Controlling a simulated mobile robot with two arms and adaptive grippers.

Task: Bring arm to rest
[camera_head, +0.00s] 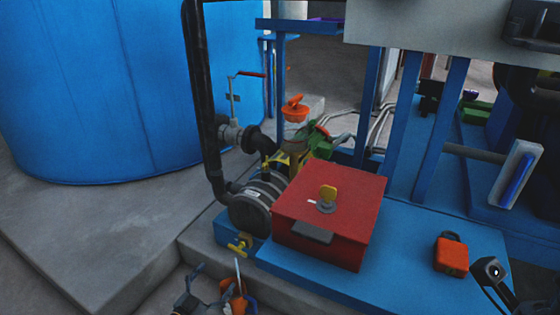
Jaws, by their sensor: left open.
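My left gripper (213,279) is at the bottom edge of the head view, left of the middle. It is dark grey, and its fingers are spread with nothing seen between them. Its lower part is cut off by the frame. It is in front of and below the blue skid, close to an orange part (237,300) with a pale upright lever. I cannot tell whether they touch.
A red box (340,209) with a yellow key stands on the blue skid (330,288). An orange padlock (451,257) lies to its right. A pump (258,202), black pipes and an orange-handled valve (294,108) stand behind. A blue tank (110,90) fills the upper left.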

